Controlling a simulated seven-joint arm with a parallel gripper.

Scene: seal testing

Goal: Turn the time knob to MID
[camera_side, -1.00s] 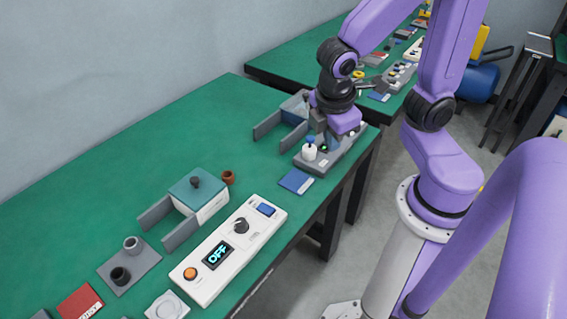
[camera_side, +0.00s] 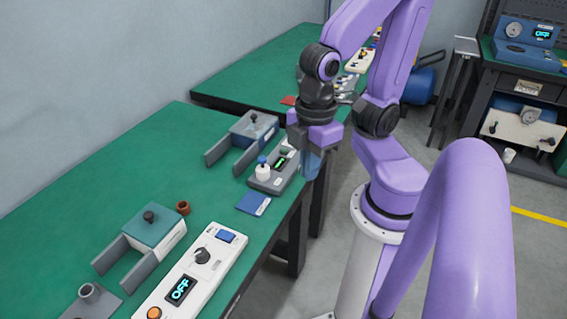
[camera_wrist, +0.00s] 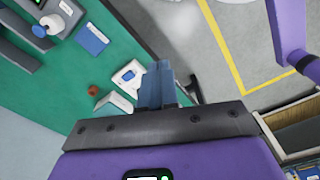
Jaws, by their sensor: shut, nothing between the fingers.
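A long white panel (camera_side: 212,279) lies at the front left of the green bench in the side view, with a black round knob (camera_side: 202,256), a display (camera_side: 180,290) reading OFF, an orange button and a blue switch. A grey unit (camera_side: 281,178) farther along has a small lit green display and a white post with a blue cap (camera_side: 263,168). Knob labels are too small to read, so I cannot tell which is the time knob. My gripper (camera_side: 311,172) is shut and empty, beside the grey unit at the bench's front edge. Its fingers (camera_wrist: 158,75) point away in the wrist view.
A blue booklet (camera_side: 253,203) lies between the two units. A green-topped box (camera_side: 150,231) with grey side plates and a small brown cup (camera_side: 183,207) stand behind the white panel. Another grey-sided fixture (camera_side: 252,128) stands behind the grey unit.

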